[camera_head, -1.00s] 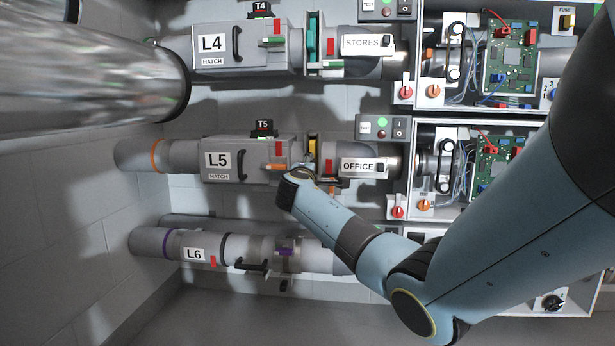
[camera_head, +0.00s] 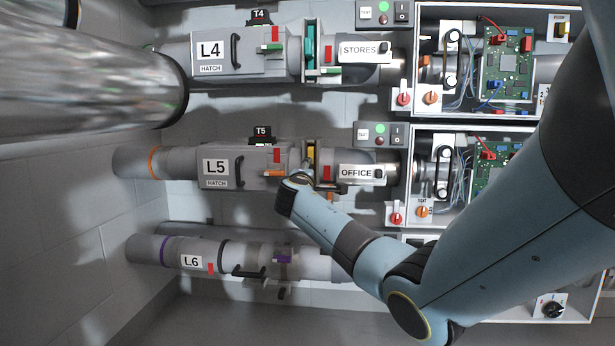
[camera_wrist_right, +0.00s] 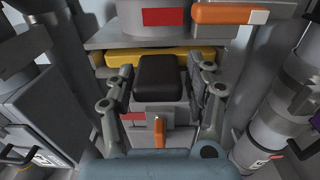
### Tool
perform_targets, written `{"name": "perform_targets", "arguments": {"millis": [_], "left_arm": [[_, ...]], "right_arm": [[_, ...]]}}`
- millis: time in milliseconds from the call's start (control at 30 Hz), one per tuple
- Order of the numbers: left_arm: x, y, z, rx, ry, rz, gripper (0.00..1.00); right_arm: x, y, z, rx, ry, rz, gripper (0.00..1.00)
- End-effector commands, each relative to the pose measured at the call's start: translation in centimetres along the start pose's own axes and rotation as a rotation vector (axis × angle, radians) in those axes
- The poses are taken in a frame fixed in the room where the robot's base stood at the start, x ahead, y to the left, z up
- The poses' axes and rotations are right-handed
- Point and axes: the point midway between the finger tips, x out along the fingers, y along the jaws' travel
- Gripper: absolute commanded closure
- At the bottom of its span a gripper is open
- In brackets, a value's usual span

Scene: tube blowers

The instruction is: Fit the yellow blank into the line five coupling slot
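The yellow blank (camera_head: 311,153) shows as a narrow upright strip at the coupling between the L5 hatch (camera_head: 245,166) and the OFFICE tube. In the right wrist view the yellow blank (camera_wrist_right: 115,58) is a flat yellow edge behind a black block (camera_wrist_right: 160,75), which looks like its handle. My right gripper (camera_wrist_right: 162,85) has its fingers on both sides of this block, pads close against it, and appears shut on it. In the head view my right gripper (camera_head: 303,180) is in front of the coupling, largely hidden by its wrist. How deep the blank sits is hidden. My left gripper is not in view.
Line L4 (camera_head: 210,50), with a teal blank (camera_head: 309,45), runs above. Line L6 (camera_head: 191,262) runs below. Open electrical boxes (camera_head: 412,150) stand at the right. An orange lever (camera_wrist_right: 230,13) is close to the right gripper. A large metallic cylinder (camera_head: 90,90) covers the upper left.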

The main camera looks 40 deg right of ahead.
Motion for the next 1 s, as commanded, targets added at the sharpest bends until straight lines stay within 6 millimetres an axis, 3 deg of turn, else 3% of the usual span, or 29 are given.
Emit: {"name": "perform_targets", "arguments": {"millis": [100, 467, 800, 1000], "left_arm": [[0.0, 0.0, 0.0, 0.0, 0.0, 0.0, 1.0], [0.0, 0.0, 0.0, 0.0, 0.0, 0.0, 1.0], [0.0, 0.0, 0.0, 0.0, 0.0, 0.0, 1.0], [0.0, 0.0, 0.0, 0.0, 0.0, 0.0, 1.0]], "right_arm": [[0.0, 0.1, 0.0, 0.0, 0.0, 0.001, 0.31], [-0.8, 0.0, -0.1, 0.002, 0.002, 0.001, 0.31], [-7.9, -0.1, -0.1, 0.003, 0.003, -0.001, 0.31], [-11.1, -0.1, -0.1, 0.001, 0.001, -0.001, 0.31]]}}
